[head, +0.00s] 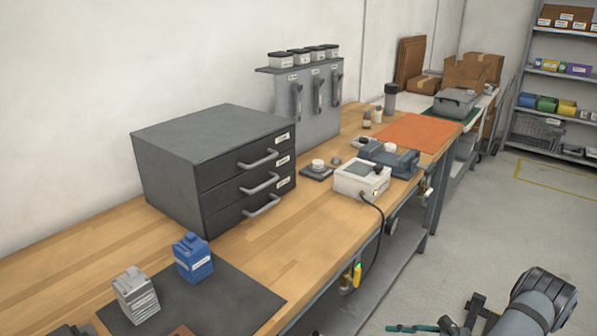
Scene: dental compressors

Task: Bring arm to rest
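My arm (532,304) reaches into the head view at the bottom right, over the grey floor beside the bench. What looks like part of my gripper (425,328), dark with teal pieces, shows at the bottom edge. The frame cuts it off, so I cannot tell whether it is open or shut. I see nothing in it. It is apart from the bench and the things on it.
The wooden bench (95,243) carries a dark drawer cabinet (165,165), a blue container (193,258), a white device (361,180) with a hanging cable and an orange mat (420,132). Shelving (519,97) stands at the back right. The floor (500,220) between is clear.

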